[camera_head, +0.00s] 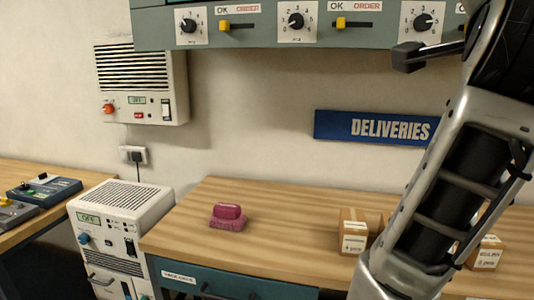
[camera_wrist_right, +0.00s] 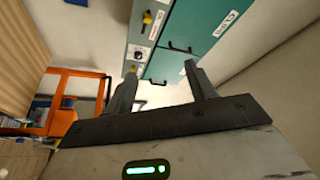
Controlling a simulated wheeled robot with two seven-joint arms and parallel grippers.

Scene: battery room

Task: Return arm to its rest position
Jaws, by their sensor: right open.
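My right arm (camera_head: 455,170) rises from the bottom right of the head view and leaves past the top edge, covering part of the wall panel and table. In the right wrist view my right gripper (camera_wrist_right: 160,73) is open, its two dark fingers spread with nothing between them. Beyond the fingers is a teal cabinet (camera_wrist_right: 172,68) with dark handles; it looks apart from them. My left gripper is in neither view.
A wooden table (camera_head: 280,230) holds a pink sponge-like block (camera_head: 228,217) and cardboard boxes (camera_head: 354,232), partly behind my arm. A control panel (camera_head: 260,38) hangs above, near the arm. A blue DELIVERIES sign (camera_head: 375,127) is on the wall. An orange frame (camera_wrist_right: 62,105) stands left in the wrist view.

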